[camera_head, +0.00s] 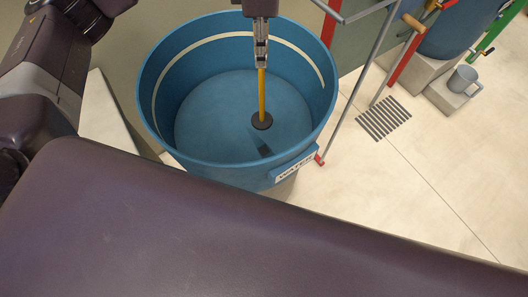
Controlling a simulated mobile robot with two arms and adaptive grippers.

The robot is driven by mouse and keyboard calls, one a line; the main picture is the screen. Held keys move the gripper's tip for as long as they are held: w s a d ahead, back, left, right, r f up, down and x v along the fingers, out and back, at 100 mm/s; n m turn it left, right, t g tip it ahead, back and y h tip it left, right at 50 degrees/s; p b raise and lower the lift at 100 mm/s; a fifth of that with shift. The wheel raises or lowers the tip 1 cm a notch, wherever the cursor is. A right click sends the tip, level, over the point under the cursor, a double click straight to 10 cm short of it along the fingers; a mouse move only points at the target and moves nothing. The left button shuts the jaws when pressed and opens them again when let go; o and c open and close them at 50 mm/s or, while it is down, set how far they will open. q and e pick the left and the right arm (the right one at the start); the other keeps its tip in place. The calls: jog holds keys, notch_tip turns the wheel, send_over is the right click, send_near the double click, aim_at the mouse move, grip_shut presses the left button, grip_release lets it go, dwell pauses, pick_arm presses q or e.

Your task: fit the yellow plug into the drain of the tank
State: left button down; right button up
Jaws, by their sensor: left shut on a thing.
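The blue tank (153,113) stands open at the upper middle, with a white line inside its wall and a "WATER" label on its front. The yellow plug (262,95) is a yellow rod with a dark round disc at its lower end. My left gripper (261,63) points down into the tank and is shut on the top of the rod. The plug hangs upright, its disc over the tank floor. A dark shadow lies on the floor just below it. I cannot make out the drain, nor tell whether the disc touches the floor. My right gripper is not in view.
A floor grate (384,118) lies to the right of the tank. Red and grey frame bars stand close to the tank's right side. Pale floor is open at the lower right.

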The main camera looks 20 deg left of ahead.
pick_arm(q)
jog(key=shift+w+d+f+n, duration=0.2)
jog(key=shift+w+n, duration=0.1)
jog(key=shift+n, duration=0.7)
jog(key=shift+f, duration=0.15)
jog(key=p, duration=0.6)
send_over(264, 119)
jog(key=shift+n, duration=0.3)
jog(key=f, duration=1.9)
jog(key=shift+w+a+f, duration=0.1)
jog(key=shift+w+f, duration=0.2)
jog(key=shift+w, duration=0.05)
jog(key=shift+f, duration=0.1)
jog(key=c, duration=1.7)
grip_release()
jog(key=shift+b, duration=0.3)
notch_tip(264, 119, up, 11)
jog(key=b, duration=0.4)
jog(key=shift+f, duration=0.15)
jog(key=shift+r, duration=0.7)
